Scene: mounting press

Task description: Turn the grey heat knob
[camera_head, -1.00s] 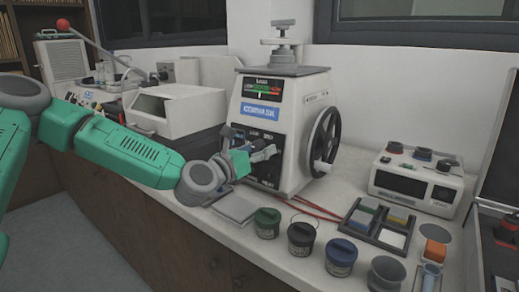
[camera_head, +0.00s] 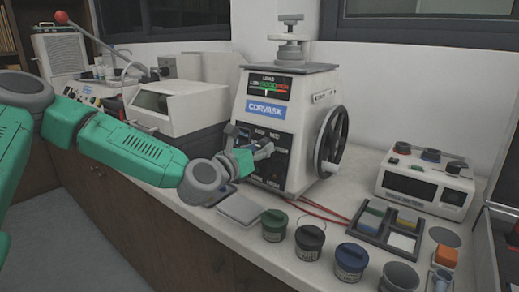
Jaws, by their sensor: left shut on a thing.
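The white mounting press (camera_head: 302,106) stands at the middle of the bench, with a black control panel (camera_head: 275,170) on its front. My left gripper (camera_head: 264,149), on a green arm from the left, is at this panel. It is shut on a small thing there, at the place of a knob. The gripper hides most of that thing, so I cannot make out the grey heat knob or its angle. My right gripper is not in view.
A black handwheel (camera_head: 332,141) is on the press's right side. A divided tray (camera_head: 388,228) and white instrument (camera_head: 424,184) stand right. A white hooded machine (camera_head: 180,116) stands left.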

